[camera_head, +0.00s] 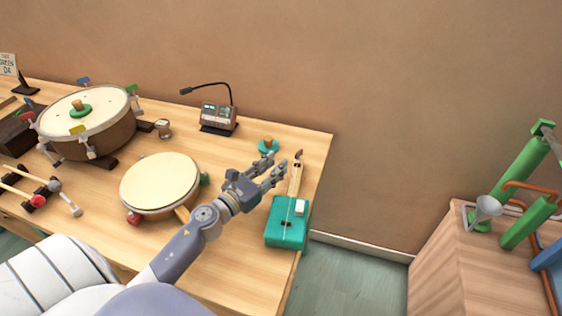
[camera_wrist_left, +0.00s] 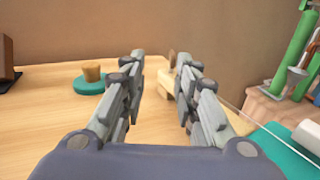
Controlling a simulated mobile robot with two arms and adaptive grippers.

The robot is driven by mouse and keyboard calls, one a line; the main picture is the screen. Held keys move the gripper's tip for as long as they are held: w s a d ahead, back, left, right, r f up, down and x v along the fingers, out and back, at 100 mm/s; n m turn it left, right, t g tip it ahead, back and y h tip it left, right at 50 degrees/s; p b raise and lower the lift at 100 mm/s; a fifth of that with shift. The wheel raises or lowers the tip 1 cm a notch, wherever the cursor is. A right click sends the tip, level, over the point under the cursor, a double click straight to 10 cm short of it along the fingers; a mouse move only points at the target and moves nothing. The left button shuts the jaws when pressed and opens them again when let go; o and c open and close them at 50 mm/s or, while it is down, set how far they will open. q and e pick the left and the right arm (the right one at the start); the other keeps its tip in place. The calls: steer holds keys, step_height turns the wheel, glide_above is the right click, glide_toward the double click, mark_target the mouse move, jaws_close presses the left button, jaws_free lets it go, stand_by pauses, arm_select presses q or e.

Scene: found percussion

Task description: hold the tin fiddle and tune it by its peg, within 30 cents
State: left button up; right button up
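The tin fiddle (camera_head: 287,232) lies near the table's right edge, a teal box with a white block (camera_head: 300,208) on it and a wooden neck (camera_head: 295,183) pointing away. A brown peg (camera_head: 299,154) stands at the neck's far end. My left gripper (camera_head: 277,170) is open and empty, just left of the neck. In the left wrist view its fingers (camera_wrist_left: 161,62) are spread, with the neck's end (camera_wrist_left: 184,84) and peg (camera_wrist_left: 171,57) beyond them, partly hidden by the right finger. The teal body (camera_wrist_left: 270,150) shows at lower right. My right gripper is not in view.
A teal disc with a wooden knob (camera_head: 268,146) sits just behind my left gripper. A small device with a bent stalk (camera_head: 219,115) stands farther back. A drum (camera_head: 160,183) is left of my left arm. A wooden cabinet with green pipes (camera_head: 470,255) stands right, across a gap.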

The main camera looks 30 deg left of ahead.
arm_select(q)
steer(key=s, duration=0.3)
steer(key=shift+a+f+b, duration=0.1)
steer(key=shift+a+b, duration=0.1)
steer(key=shift+b, duration=0.1)
step_height(320, 180, up, 8)
steer(key=p, duration=0.4)
steer(key=shift+w+r+p, duration=0.1)
steer(key=shift+r+p, duration=0.1)
steer(key=shift+p, duration=0.1)
